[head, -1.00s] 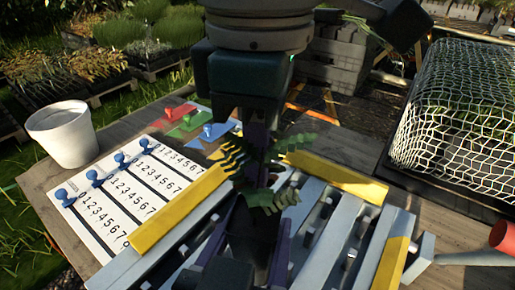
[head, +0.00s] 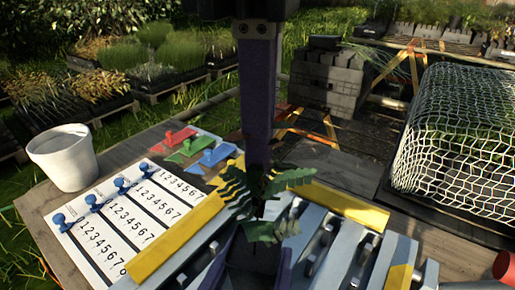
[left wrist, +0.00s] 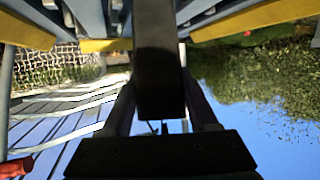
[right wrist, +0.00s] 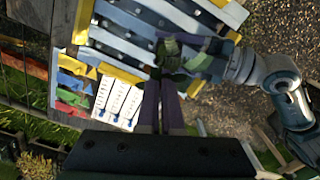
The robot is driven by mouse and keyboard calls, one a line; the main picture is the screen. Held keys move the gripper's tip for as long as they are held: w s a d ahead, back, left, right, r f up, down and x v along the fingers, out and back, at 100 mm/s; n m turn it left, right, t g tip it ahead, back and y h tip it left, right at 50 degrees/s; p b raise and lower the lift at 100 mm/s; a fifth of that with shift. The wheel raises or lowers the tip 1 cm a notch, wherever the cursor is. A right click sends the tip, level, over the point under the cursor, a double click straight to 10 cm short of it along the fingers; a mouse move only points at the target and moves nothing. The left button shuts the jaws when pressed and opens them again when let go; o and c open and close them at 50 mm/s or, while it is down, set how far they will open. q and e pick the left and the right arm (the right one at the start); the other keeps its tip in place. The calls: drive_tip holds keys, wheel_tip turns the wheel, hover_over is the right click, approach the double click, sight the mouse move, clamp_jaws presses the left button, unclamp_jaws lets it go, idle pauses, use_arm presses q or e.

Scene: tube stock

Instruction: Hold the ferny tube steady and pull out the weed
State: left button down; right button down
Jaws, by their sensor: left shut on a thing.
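The ferny tube (head: 250,255) stands with green fern fronds (head: 285,180) spreading from its top. My left gripper (head: 248,268) is shut on the tube from the near side. In the left wrist view the dark tube (left wrist: 160,60) lies between its fingers. My right gripper (head: 258,165) points down from above, its tips at the fronds. In the right wrist view its purple fingers (right wrist: 166,80) reach the fern (right wrist: 170,55), close together; I cannot tell whether they grip anything. The weed cannot be told apart from the fronds.
A rack of grey rails with yellow bars (head: 345,205) surrounds the tube. A numbered white board (head: 130,215) with blue pegs lies left, with coloured pieces (head: 190,145) behind it. A white pot (head: 63,158) stands far left. A netted crate (head: 455,135) is at right.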

drive_tip(key=shift+r, duration=1.3)
use_arm(q)
drive_tip(key=shift+c, duration=0.4)
unclamp_jaws()
